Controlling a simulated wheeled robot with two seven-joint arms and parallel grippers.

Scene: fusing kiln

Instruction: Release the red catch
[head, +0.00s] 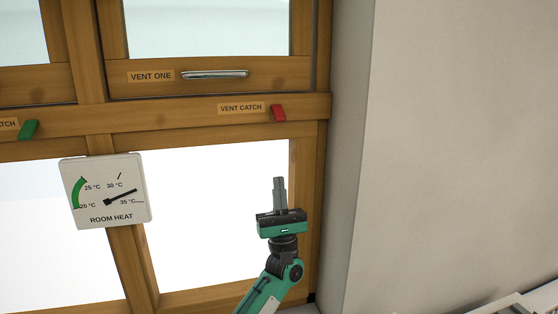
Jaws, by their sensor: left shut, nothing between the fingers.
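The red catch (278,113) is a small red lever on the wooden window rail, just right of a label (241,108) reading "VENT CATCH". It leans slightly. Above it is the vent sash with a metal handle (214,74) and a label "VENT ONE". My left gripper (279,181) is below the red catch, pointing up, with its fingers together and empty. In the picture a gap shows between the fingertips and the catch. My right gripper is not in the view.
A green catch (28,129) sits on the same rail at the far left. A room heat dial (106,190) hangs on the window post, left of my gripper. A plain pale wall (450,150) stands right of the window frame. Part of a grey object shows at the bottom right corner.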

